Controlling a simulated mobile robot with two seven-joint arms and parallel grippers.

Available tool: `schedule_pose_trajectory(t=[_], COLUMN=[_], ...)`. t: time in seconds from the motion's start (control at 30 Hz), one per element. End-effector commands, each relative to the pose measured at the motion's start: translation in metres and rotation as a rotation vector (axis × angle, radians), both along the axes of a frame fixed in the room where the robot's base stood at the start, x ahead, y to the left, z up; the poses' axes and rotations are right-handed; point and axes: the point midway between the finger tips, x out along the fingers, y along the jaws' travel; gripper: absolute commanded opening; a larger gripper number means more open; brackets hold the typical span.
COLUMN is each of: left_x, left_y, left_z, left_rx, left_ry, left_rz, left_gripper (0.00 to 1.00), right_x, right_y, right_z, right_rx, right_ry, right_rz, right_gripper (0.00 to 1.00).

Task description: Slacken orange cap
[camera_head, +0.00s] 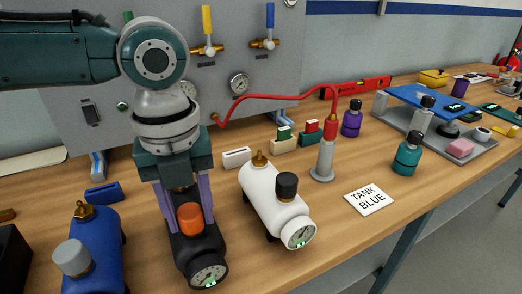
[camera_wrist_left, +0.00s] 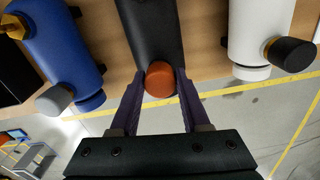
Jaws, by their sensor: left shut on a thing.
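The orange cap (camera_head: 190,218) sits on top of the black tank (camera_head: 186,258) near the front of the bench. My left gripper (camera_head: 190,215) reaches down over it, with its two purple fingers on either side of the cap. In the left wrist view the orange cap (camera_wrist_left: 160,80) lies between the fingertips of my left gripper (camera_wrist_left: 157,85), which is shut on it. The black tank (camera_wrist_left: 152,30) extends away behind the cap. My right gripper does not show in either view.
A blue tank (camera_head: 92,255) with a grey cap (camera_head: 72,258) stands left of the black tank. A white tank (camera_head: 272,200) with a black cap (camera_head: 286,186) stands to the right. A "TANK BLUE" card (camera_head: 369,198) lies on the bench. Free bench top shows around the card.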

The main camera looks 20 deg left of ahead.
Motion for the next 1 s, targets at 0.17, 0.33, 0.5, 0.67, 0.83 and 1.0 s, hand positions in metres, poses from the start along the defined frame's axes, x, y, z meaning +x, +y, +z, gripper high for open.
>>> schedule_pose_trajectory(t=[0.17,0.33,0.5,0.67,0.83,1.0], left_x=[-0.001,-0.001,0.0,0.0,0.0,-0.001], left_y=[0.0,0.0,0.0,0.0,0.0,0.0], left_z=[0.004,0.002,0.0,0.0,0.002,0.004], left_rx=[0.0,0.0,0.001,0.0,0.001,0.0], left_ry=[0.004,0.003,0.001,0.001,0.001,0.002], left_rz=[0.143,0.268,0.308,0.307,0.349,0.507], left_gripper=[0.0,0.0,0.0,0.0,0.0,0.0], right_x=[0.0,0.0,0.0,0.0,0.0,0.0], right_y=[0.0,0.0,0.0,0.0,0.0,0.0], right_z=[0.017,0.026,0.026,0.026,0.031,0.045], right_rx=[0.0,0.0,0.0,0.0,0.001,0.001], right_ry=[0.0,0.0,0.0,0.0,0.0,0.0], right_rz=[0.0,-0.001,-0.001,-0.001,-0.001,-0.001], right_gripper=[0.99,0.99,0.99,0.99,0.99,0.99])
